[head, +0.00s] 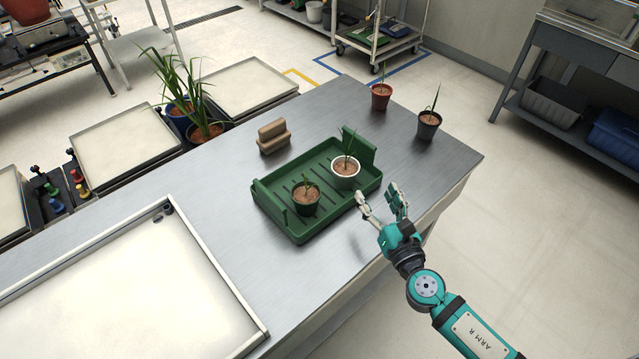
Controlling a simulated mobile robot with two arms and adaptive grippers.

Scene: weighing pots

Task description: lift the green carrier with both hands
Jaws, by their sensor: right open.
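The green carrier (325,220) is a shallow tray with a raised handle at each end, resting on the steel table (225,228). My right gripper (381,201) is open and empty, just right of the carrier's near right corner, apart from the handle as far as I can see. My left gripper is not in view.
A brown block (272,137) lies behind the carrier. A terracotta pot (381,97) and a dark grey pot (429,126) stand at the table's far right. A white-surfaced tray (130,300) fills the near left.

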